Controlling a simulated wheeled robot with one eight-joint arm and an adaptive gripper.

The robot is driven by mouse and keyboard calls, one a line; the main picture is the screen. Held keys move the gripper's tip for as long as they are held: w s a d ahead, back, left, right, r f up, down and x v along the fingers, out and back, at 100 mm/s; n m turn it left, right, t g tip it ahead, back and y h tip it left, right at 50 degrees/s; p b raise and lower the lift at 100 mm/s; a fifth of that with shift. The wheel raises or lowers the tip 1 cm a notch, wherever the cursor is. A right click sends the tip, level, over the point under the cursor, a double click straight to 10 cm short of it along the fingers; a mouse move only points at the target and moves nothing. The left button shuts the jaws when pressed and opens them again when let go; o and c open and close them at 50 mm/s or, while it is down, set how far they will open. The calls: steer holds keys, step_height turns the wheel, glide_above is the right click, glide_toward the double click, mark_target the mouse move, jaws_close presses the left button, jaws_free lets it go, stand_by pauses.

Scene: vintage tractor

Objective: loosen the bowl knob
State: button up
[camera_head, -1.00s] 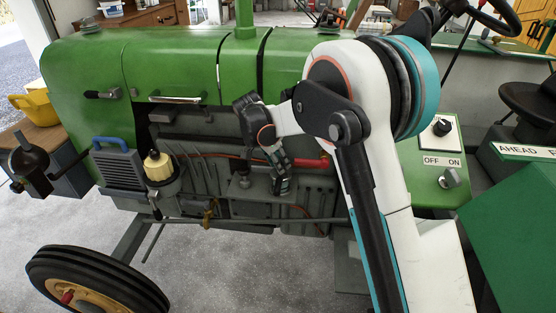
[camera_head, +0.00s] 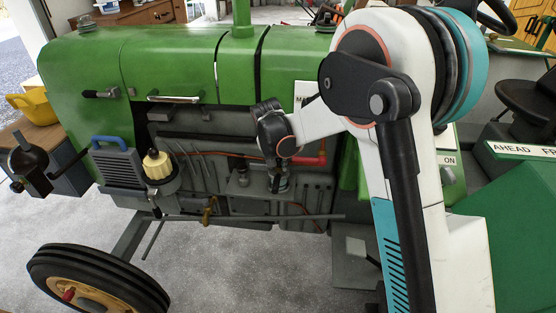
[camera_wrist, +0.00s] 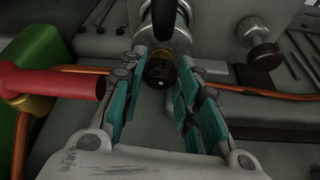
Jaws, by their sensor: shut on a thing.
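The bowl knob (camera_wrist: 160,72) is a small black knob below a brass collar and a silvery metal bowl (camera_wrist: 165,40) in the wrist view. My gripper (camera_wrist: 163,60) has its two teal-padded fingers on either side of the knob, shut on it. In the head view my gripper (camera_head: 278,182) is low against the side of the green tractor (camera_head: 180,60), at the grey engine block. The knob is too small and covered to make out there.
A red pipe (camera_wrist: 50,82) and an orange line (camera_wrist: 235,89) run close to my fingers. A dark round knob on a metal stem (camera_wrist: 263,55) stands to the right. In the head view a cream-topped canister (camera_head: 157,166) is left of my gripper.

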stand_by(0.4)
steer(key=o, duration=0.8)
steer(key=shift+f, duration=0.1)
steer(key=v, duration=1.2)
steer(key=shift+d, duration=0.1)
